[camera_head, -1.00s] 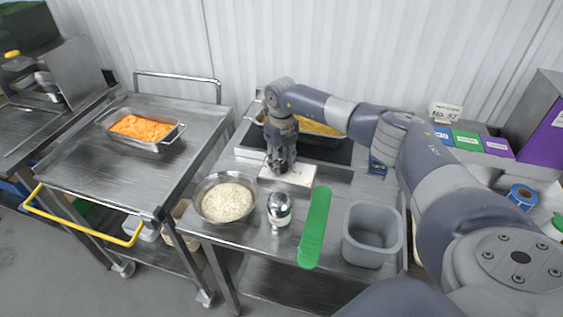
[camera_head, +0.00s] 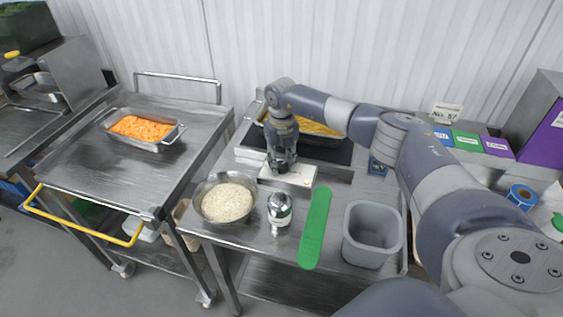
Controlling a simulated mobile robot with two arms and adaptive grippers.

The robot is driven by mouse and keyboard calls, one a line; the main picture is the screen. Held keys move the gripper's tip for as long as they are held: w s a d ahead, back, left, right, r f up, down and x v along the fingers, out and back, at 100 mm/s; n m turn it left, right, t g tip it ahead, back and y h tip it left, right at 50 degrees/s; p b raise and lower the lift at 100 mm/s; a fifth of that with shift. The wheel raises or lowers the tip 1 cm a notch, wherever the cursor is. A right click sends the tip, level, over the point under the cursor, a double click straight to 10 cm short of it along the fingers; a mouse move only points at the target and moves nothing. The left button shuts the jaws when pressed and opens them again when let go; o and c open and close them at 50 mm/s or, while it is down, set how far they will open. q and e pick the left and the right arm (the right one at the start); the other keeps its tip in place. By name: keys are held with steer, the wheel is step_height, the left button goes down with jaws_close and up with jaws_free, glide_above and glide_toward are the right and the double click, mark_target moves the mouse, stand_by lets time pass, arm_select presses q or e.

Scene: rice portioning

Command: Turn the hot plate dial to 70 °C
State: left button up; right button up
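The hot plate (camera_head: 342,153) is a black slab at the back of the right-hand steel table, with a pan of yellow food (camera_head: 318,128) on it. Its light front control panel (camera_head: 299,177) faces the front of the table. My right gripper (camera_head: 281,170) points down at the left part of this panel, at or just above it. The gripper covers the dial, so I cannot see the dial or its setting. The fingertips are too small and dark to tell whether they are open or shut. My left gripper is out of view.
In front of the panel stand a bowl of rice (camera_head: 227,201), a silver-topped shaker (camera_head: 279,210), a green strip (camera_head: 315,228) and an empty grey container (camera_head: 371,236). A tray of orange food (camera_head: 141,129) sits on the left cart.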

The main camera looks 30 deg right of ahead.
mark_target(281, 164)
steer(key=o, duration=0.5)
steer(key=shift+w, duration=0.1)
steer(key=shift+c, duration=0.2)
step_height(281, 164, up, 12)
stand_by(0.5)
